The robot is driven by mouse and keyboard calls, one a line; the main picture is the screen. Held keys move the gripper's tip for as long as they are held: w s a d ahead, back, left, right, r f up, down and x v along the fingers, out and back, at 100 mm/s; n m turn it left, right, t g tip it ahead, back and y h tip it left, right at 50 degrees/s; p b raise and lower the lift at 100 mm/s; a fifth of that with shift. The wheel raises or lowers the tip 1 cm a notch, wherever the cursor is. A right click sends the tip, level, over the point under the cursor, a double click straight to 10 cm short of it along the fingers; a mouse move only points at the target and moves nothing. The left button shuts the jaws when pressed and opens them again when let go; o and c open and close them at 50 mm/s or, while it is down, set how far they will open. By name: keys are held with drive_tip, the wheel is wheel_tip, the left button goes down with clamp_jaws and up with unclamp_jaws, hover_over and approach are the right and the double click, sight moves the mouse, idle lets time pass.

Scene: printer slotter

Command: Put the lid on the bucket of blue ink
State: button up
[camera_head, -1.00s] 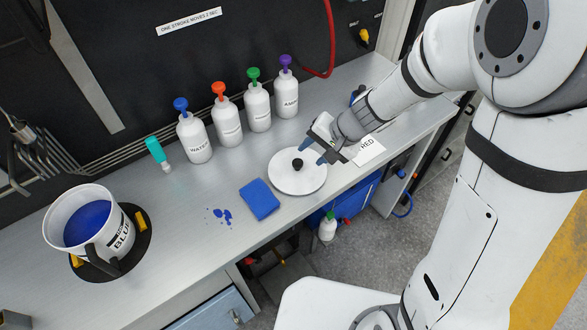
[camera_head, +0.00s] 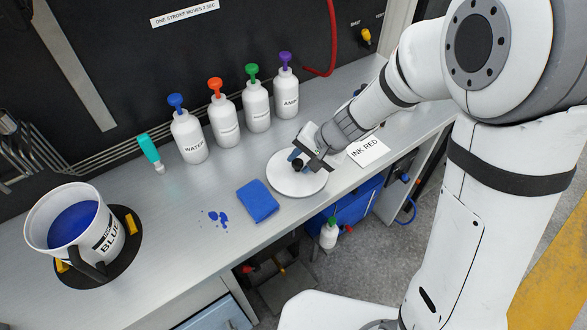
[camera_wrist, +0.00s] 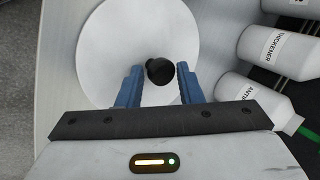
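The round white lid (camera_head: 297,184) lies flat on the grey bench, with a black knob (camera_head: 297,165) at its middle. My gripper (camera_wrist: 160,72) is open, with its blue fingers on either side of the knob in the wrist view and a small gap on each side. In the head view my gripper (camera_head: 297,158) is low over the lid and partly hides the knob. The white bucket of blue ink (camera_head: 105,236) stands at the left end of the bench in a black round holder with yellow clamps. Its top is open and the blue ink (camera_head: 73,223) shows.
A blue sponge (camera_head: 258,201) and blue ink spots (camera_head: 214,217) lie between bucket and lid. Several white pump bottles (camera_head: 188,138) stand along the back. A teal-handled tool (camera_head: 150,150) lies left of them. An "INK RED" card (camera_head: 367,150) lies right of the lid.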

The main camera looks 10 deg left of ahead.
sight(302, 163)
drive_tip(key=c, duration=0.3)
drive_tip(key=shift+r+p, duration=1.8)
drive_tip(key=shift+r, duration=0.75)
drive_tip(key=shift+c, duration=0.3)
